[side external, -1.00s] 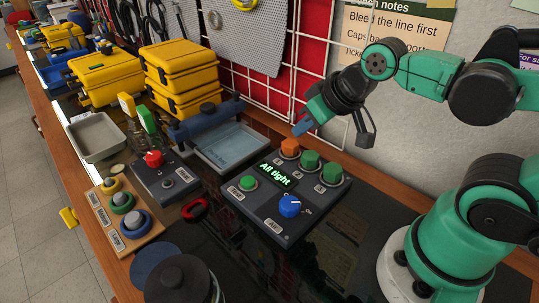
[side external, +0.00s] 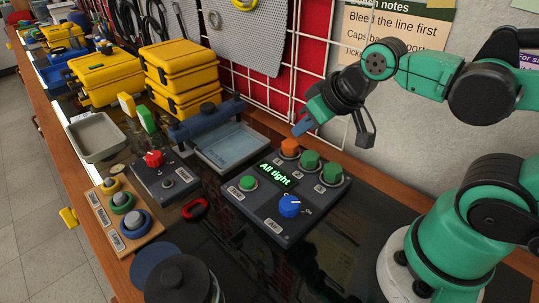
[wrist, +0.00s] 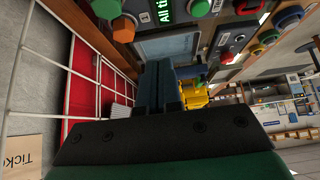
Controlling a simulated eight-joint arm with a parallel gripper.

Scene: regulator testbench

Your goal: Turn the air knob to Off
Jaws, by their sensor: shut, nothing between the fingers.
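The air knob (side external: 290,206) is blue with a pale pointer line and sits at the front of the dark control box (side external: 262,222), beside a label that seems to read "AIR". The pointer is directed toward the upper right, near a small "On" mark. A lit display (side external: 275,175) on the box reads "All tight". My gripper (side external: 303,127) is shut and empty, above and behind the box near the orange cap (side external: 290,148), apart from the knob. In the wrist view my gripper's fingers (wrist: 165,88) are together; the blue knob is not clearly seen there.
Green caps (side external: 309,160) stand at the back of the box. A smaller box with a red knob (side external: 154,159) and a board of ringed plugs (side external: 123,203) lie to the left. A blue-handled tray (side external: 235,147) is behind. The wire grid (side external: 310,60) stands close behind my gripper.

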